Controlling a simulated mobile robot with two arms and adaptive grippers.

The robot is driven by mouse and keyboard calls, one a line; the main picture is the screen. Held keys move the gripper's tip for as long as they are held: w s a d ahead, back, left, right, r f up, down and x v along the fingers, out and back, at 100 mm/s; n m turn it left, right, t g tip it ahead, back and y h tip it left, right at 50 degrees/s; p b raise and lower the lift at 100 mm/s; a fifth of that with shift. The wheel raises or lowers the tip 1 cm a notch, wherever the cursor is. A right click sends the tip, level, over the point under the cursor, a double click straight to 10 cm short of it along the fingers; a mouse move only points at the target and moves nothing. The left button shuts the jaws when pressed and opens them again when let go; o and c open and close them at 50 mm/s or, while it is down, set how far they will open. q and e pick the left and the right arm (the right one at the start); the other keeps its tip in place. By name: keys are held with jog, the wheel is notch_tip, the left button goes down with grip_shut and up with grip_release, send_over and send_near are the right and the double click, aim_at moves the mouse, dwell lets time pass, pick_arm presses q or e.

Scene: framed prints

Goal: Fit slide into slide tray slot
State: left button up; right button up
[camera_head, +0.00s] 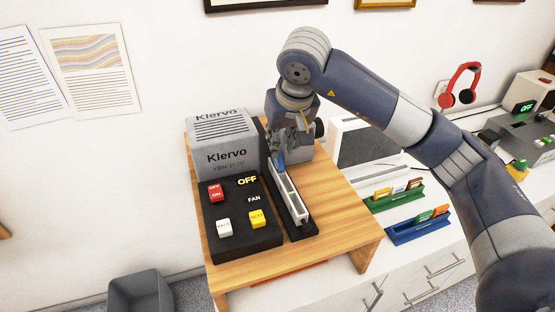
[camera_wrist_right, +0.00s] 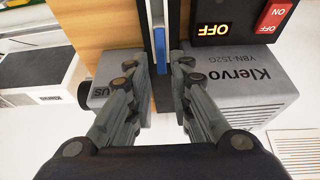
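The slide tray (camera_head: 289,197) is a long, narrow, pale holder lying along the dark base beside the projector (camera_head: 225,157). My right gripper (camera_head: 279,160) points down at the tray's far end. The slide is in line with the tray. The fingers hide its lower edge in the head view, so I cannot tell whether it is inside a slot. My left gripper is not in view.
A control panel (camera_head: 232,238) with red, white and yellow buttons reads OFF. The projector and tray stand on a wooden stand (camera_head: 338,225). A green rack (camera_head: 378,205) and a blue rack (camera_head: 403,236) with several slides are on the white cabinet to the right.

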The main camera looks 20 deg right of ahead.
aim_at(277, 162)
jog(key=shift+w+f, duration=0.15)
jog(key=shift+f, duration=0.15)
jog(key=p+x, duration=0.2)
jog(key=x, duration=0.1)
jog(key=shift+w+a, duration=0.15)
jog(key=shift+w, duration=0.2)
jog(key=shift+w+f, duration=0.15)
jog(key=shift+f, duration=0.25)
jog(key=shift+w+f, duration=0.1)
jog(key=shift+f, duration=0.05)
grip_shut()
